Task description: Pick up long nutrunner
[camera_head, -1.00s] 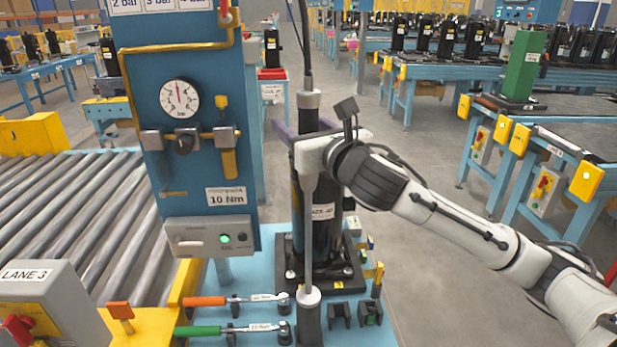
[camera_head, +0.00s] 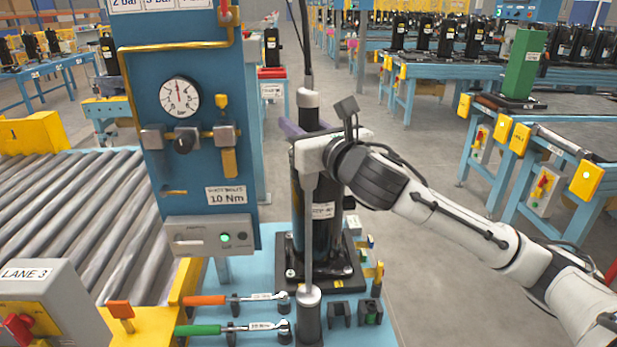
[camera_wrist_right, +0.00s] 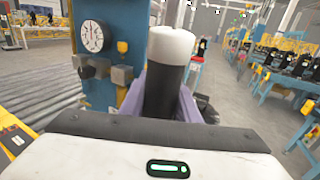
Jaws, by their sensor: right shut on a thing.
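The long nutrunner (camera_head: 308,112) stands upright, with a grey cap, a dark body and a long thin grey shaft. A cable runs up from its top. Its lower end is at the black upright holder (camera_head: 310,324) on the blue bench; I cannot tell whether it is still seated there. My right gripper (camera_head: 305,130) is shut around its dark upper body. In the right wrist view the nutrunner (camera_wrist_right: 170,75) stands between the purple fingers (camera_wrist_right: 165,100). My left gripper is not in view.
A black compressor (camera_head: 325,225) stands close behind the shaft on a dark base. A blue gauge panel (camera_head: 195,70) rises to the left. Orange (camera_head: 205,300) and green (camera_head: 198,330) torque wrenches lie left of the holder. The roller conveyor (camera_head: 80,210) is further left.

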